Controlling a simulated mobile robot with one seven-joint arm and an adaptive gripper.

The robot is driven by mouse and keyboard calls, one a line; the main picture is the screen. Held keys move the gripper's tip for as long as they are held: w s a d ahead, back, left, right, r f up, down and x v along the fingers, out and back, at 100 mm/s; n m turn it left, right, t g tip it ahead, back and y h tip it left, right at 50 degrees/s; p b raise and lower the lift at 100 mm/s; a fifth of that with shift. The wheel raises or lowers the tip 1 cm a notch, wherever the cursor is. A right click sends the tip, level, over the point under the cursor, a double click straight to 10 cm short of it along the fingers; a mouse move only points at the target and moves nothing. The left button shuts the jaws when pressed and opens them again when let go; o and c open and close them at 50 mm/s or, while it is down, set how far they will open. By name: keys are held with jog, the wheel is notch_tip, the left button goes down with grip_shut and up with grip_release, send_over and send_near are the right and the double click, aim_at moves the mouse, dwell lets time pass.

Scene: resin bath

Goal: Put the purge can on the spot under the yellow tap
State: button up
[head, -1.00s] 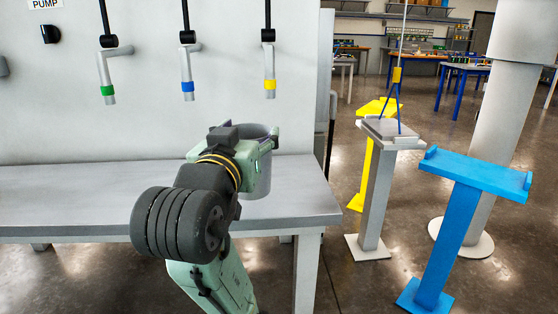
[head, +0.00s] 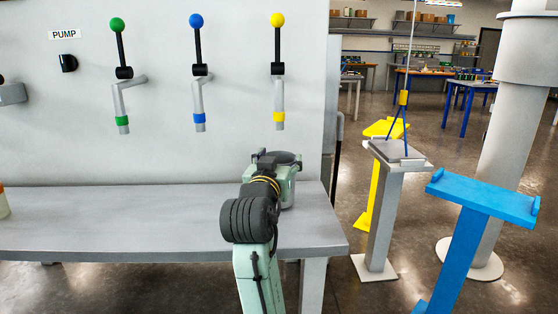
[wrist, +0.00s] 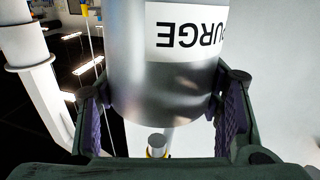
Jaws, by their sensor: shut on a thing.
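The purge can (wrist: 170,80) is a grey metal can with a white label, held between the two fingers of my gripper (wrist: 163,122). In the head view my gripper (head: 284,172) is shut on it over the right part of the bench, mostly hiding it. The can's dark open top faces up. The yellow tap (head: 278,118) hangs from the wall above the can, apart from it; the can looks slightly right of it. The tap end (wrist: 157,146) also shows beyond the can in the wrist view. The spot under the tap is hidden; I cannot tell whether the can touches the bench.
The grey bench (head: 130,220) is clear to the left up to a container (head: 3,205) at the edge. A green tap (head: 122,120) and a blue tap (head: 199,118) hang left. A blue stand (head: 485,200) and a grey pedestal (head: 385,220) stand right of the bench.

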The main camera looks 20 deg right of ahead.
jog(key=shift+f, duration=0.3)
jog(key=shift+f, duration=0.1)
jog(key=o, duration=1.6)
jog(key=shift+r, duration=0.25)
jog(key=b+v, duration=0.2)
jog(key=v, duration=1)
jog(key=shift+f, duration=0.2)
jog(key=shift+a, duration=0.1)
